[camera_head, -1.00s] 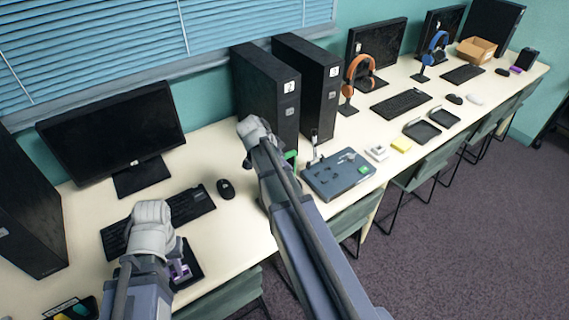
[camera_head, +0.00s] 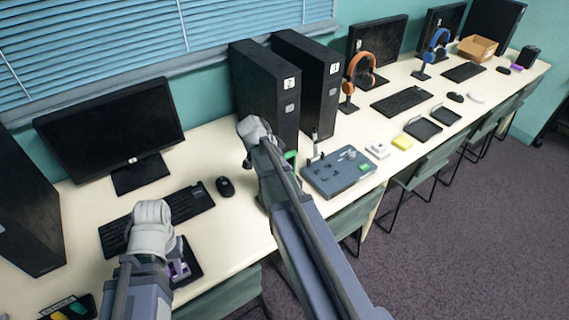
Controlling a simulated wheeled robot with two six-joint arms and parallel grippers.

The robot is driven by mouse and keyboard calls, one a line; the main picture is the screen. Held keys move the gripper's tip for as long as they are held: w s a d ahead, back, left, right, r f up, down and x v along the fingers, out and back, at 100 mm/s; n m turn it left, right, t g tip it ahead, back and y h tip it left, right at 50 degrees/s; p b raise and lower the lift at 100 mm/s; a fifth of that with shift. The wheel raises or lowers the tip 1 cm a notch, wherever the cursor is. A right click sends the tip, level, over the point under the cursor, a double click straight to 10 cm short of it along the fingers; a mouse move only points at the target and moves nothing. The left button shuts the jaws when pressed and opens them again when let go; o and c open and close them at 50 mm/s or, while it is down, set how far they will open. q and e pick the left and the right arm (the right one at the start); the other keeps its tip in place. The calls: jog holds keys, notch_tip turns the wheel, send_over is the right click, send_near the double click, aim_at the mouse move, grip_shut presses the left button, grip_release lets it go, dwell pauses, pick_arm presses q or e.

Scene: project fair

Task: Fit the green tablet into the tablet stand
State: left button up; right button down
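I cannot surely pick out the green tablet or the tablet stand. A small green piece (camera_head: 290,155) shows beside my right arm, partly hidden by it; its shape is unclear. A black holder (camera_head: 86,309) with green and yellow pieces is cut off at the bottom left edge. My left gripper (camera_head: 179,270) is low over the near table edge, at a black tray with a purple piece; its fingers are too unclear to judge. My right arm reaches up past the grey board, with its wrist before the black towers; its fingertips are hidden.
A grey board (camera_head: 324,181) with small parts and a green block (camera_head: 364,167) lies right of my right arm. A monitor (camera_head: 110,130), keyboard (camera_head: 186,203) and mouse (camera_head: 225,187) stand at left. Two black towers (camera_head: 262,85) stand behind. Chairs line the front edge.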

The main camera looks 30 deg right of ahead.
aim_at(287, 154)
jog(key=shift+f, duration=0.15)
jog(key=shift+f+b, duration=0.35)
jog(key=shift+b, duration=0.15)
jog(key=shift+f, duration=0.15)
jog(key=c, duration=0.6)
grip_release()
jog(key=shift+c, duration=0.2)
jog(key=shift+r+p, duration=3.4)
jog(key=shift+r, duration=0.15)
